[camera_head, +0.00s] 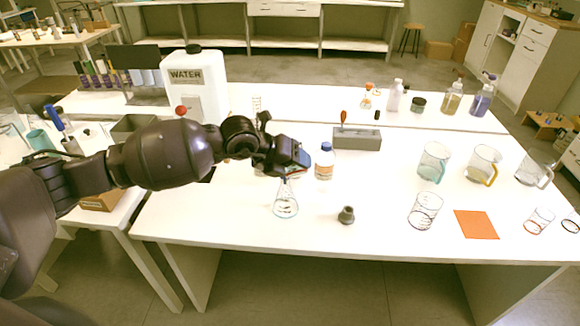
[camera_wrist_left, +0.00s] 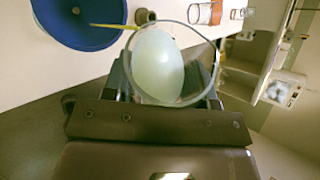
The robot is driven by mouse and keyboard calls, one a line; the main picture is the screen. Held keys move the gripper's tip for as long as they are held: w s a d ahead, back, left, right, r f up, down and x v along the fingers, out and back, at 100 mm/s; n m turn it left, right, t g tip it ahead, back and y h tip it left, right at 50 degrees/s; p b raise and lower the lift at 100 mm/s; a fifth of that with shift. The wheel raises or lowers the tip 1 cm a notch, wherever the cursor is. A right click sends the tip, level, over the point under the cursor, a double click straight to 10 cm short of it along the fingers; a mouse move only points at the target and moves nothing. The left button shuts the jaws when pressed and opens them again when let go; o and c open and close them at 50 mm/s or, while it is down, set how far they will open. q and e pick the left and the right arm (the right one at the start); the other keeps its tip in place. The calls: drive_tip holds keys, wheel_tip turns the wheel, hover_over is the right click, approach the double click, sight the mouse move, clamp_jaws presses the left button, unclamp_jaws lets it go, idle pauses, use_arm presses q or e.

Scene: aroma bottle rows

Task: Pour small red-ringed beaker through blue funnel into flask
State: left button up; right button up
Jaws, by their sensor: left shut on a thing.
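My left gripper (camera_head: 290,158) is above the flask, shut on a clear, round-rimmed glass beaker. In the left wrist view the beaker (camera_wrist_left: 160,62) holds something pale between the fingers; no red ring shows on it there. The blue funnel (camera_wrist_left: 78,18) lies at the upper left of that view, wide mouth facing the camera, beside the beaker. In the head view the gripper largely hides both funnel and beaker. The clear conical flask (camera_head: 286,205) stands upright on the table below the gripper. A small red-ringed beaker (camera_head: 539,221) stands at the far right. My right gripper is out of view.
A blue-capped bottle (camera_head: 325,162) stands close to the right of my left gripper. A grey stopper-like piece (camera_head: 346,215), a larger beaker (camera_head: 424,211) and an orange square (camera_head: 477,224) lie further right. Several handled beakers (camera_head: 434,162) stand behind. The front middle has free room.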

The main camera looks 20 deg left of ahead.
use_arm(q)
drive_tip(key=shift+r, duration=0.15)
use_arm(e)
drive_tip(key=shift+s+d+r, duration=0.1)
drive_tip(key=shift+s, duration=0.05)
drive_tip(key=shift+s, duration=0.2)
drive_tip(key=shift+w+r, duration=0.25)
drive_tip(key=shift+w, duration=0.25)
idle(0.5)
use_arm(q)
drive_tip(key=shift+r+g+p, duration=0.1)
drive_tip(key=shift+g+p, duration=0.2)
drive_tip(key=shift+p, duration=0.15)
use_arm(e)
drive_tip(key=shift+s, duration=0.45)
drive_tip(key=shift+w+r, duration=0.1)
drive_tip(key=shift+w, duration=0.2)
use_arm(q)
drive_tip(key=shift+n, duration=0.3)
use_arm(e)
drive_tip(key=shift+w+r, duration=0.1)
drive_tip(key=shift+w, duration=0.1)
use_arm(q)
drive_tip(key=shift+h, duration=0.4)
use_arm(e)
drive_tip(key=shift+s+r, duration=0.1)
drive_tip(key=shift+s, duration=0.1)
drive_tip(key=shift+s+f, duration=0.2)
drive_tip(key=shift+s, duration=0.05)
